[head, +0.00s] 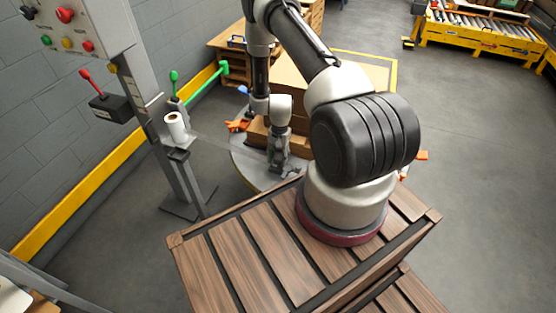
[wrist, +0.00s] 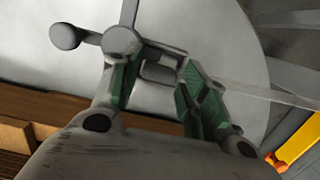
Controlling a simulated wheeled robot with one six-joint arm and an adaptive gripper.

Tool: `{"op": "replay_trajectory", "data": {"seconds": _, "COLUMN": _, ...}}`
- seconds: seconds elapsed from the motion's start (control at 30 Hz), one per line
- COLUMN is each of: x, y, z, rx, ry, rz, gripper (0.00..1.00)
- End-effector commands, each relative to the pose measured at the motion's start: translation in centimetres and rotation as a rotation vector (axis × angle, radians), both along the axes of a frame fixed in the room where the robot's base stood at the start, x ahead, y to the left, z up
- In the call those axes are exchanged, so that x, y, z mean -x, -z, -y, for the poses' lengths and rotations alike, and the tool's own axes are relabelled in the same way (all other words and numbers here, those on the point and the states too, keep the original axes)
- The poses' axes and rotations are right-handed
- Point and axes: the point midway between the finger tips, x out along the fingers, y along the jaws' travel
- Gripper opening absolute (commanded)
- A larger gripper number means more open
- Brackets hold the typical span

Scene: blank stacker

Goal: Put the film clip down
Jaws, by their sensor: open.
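In the head view my gripper (head: 279,162) points down low over the grey turntable (head: 246,166), beside the boxes. In the wrist view my gripper (wrist: 157,78) has its green-padded fingers apart. A small grey block, which looks like the film clip (wrist: 158,72), lies between the fingertips, with a gap beside the pads. A grey rod with round ends (wrist: 90,39) is just beyond the left finger; I cannot tell whether it belongs to the clip. A clear film strand (wrist: 272,92) runs in from the right behind the right finger. The clip cannot be made out in the head view.
The film roll (head: 175,126) sits on a grey post at the left, with film stretching towards my gripper. Stacked cardboard boxes (head: 285,84) stand behind my gripper. Orange pieces (head: 238,125) lie near the turntable's edge. A yellow roller conveyor (head: 478,38) is far right.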

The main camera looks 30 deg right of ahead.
Motion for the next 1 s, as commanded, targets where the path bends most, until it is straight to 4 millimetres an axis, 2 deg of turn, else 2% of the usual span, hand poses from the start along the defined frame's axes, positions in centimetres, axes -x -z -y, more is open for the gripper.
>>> {"op": "replay_trajectory", "data": {"seconds": 0.2, "x": -0.4, "y": -4.9, "z": 0.5, "rx": 0.000, "ry": 0.002, "rz": 0.003, "gripper": 0.44}}
{"op": "replay_trajectory", "data": {"seconds": 0.4, "x": -0.7, "y": -8.8, "z": 0.8, "rx": 0.000, "ry": 0.001, "rz": 0.002, "gripper": 0.44}}
{"op": "replay_trajectory", "data": {"seconds": 0.53, "x": -0.7, "y": -10.2, "z": 1.0, "rx": 0.000, "ry": 0.002, "rz": 0.001, "gripper": 0.44}}
{"op": "replay_trajectory", "data": {"seconds": 0.7, "x": -0.8, "y": -11.0, "z": 1.0, "rx": -0.001, "ry": -0.001, "rz": 0.001, "gripper": 0.44}}
{"op": "replay_trajectory", "data": {"seconds": 0.77, "x": -1.2, "y": -12.0, "z": 0.9, "rx": 0.000, "ry": -0.011, "rz": 0.010, "gripper": 0.44}}
{"op": "replay_trajectory", "data": {"seconds": 0.87, "x": -2.1, "y": -15.7, "z": 0.6, "rx": -0.001, "ry": -0.053, "rz": 0.040, "gripper": 0.44}}
{"op": "replay_trajectory", "data": {"seconds": 0.97, "x": -2.8, "y": -21.7, "z": 0.0, "rx": 0.001, "ry": -0.124, "rz": 0.084, "gripper": 0.44}}
{"op": "replay_trajectory", "data": {"seconds": 1.0, "x": -2.9, "y": -24.4, "z": -0.3, "rx": 0.003, "ry": -0.159, "rz": 0.103, "gripper": 0.44}}
